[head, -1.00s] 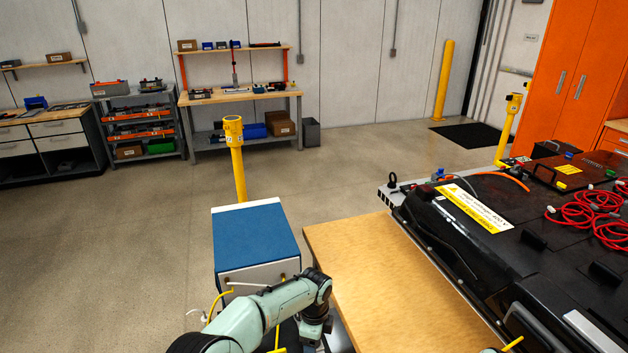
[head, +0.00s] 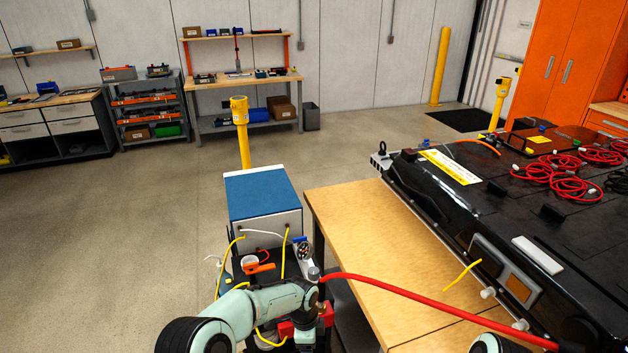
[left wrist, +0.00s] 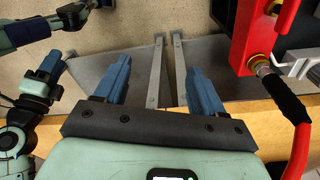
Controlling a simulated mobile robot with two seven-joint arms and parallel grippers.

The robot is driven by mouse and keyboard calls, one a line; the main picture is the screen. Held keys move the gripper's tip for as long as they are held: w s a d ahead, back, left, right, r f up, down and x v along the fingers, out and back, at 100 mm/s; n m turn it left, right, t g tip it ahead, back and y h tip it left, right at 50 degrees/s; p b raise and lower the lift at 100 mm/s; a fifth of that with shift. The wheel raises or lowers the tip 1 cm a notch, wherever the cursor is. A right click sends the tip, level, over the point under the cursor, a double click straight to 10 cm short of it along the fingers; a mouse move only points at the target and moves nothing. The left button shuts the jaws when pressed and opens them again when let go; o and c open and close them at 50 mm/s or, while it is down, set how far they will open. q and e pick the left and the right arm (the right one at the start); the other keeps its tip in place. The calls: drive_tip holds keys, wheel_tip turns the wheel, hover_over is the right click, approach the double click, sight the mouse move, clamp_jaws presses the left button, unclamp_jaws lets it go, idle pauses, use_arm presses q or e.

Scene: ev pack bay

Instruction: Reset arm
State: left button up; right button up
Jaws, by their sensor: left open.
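My left gripper (left wrist: 158,72) is open in the left wrist view, its two blue fingers apart with nothing between them. Grey metal strips and floor show beyond the fingers. In the head view my left arm bends down beside the wooden table, and its fingers are not clearly visible. A red block (left wrist: 257,32) with a brass fitting is right of the fingers, apart from them. A red hose (head: 430,303) runs from near my left wrist across the table towards the lower right.
A blue-topped unit (head: 263,192) with yellow and white cables stands left of the wooden table (head: 365,220). A large black battery pack (head: 490,215) with red cable coils lies to the right. A yellow post (head: 241,135) stands behind the unit. Open floor is at left.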

use_arm(q)
drive_tip(key=s+a+f+n+h, duration=0.1)
drive_tip(key=s+a+f+n, duration=0.2)
drive_tip(key=s+f+n, duration=0.3)
drive_tip(key=s+a+f+n+h, duration=0.2)
drive_tip(key=s+a+f+n, duration=0.15)
drive_tip(key=s+f, duration=0.4)
drive_tip(key=s+a+f+n, duration=0.2)
drive_tip(key=s+n, duration=0.4)
drive_tip(key=s, duration=0.1)
drive_tip(key=s+a+f+n, duration=0.2)
drive_tip(key=s+n, duration=0.5)
drive_tip(key=shift+a+f, duration=0.35)
idle(0.6)
drive_tip(key=shift+w, duration=0.1)
drive_tip(key=c, duration=0.5)
